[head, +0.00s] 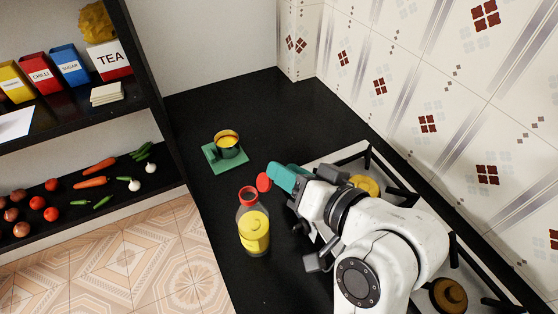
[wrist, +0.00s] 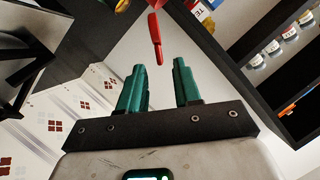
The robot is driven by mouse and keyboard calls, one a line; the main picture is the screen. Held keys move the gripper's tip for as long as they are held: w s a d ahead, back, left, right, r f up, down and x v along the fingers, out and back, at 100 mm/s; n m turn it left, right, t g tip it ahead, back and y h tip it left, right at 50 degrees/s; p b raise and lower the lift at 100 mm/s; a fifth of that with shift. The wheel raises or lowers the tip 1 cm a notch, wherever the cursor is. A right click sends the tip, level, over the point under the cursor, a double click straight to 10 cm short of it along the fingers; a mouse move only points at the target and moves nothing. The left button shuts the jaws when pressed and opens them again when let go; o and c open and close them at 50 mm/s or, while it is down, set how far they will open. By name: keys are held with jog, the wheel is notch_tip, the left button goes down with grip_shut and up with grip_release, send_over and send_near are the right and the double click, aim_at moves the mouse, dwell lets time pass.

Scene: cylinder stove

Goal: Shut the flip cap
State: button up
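A clear bottle (head: 254,232) with yellow contents or label stands upright on the black counter in the head view. Its red neck (head: 247,194) is at the top, and the round red flip cap (head: 263,182) stands open, tilted up on the right side. My gripper (head: 277,174) has teal fingers and is just right of the cap. In the wrist view my gripper (wrist: 158,67) is open with nothing between the fingers. There the red cap (wrist: 156,38) shows edge-on just beyond the fingertips, roughly in line with the gap, and apparently not touched.
The stove (head: 347,153), with a yellow lid or pot (head: 364,185), lies under and right of my arm. The counter's back is clear. A black shelf (head: 165,135) with food stands left.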

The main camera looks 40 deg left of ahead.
aim_at(267, 178)
jog(key=shift+x, duration=1.85)
jog(key=shift+c, duration=0.3)
grip_shut()
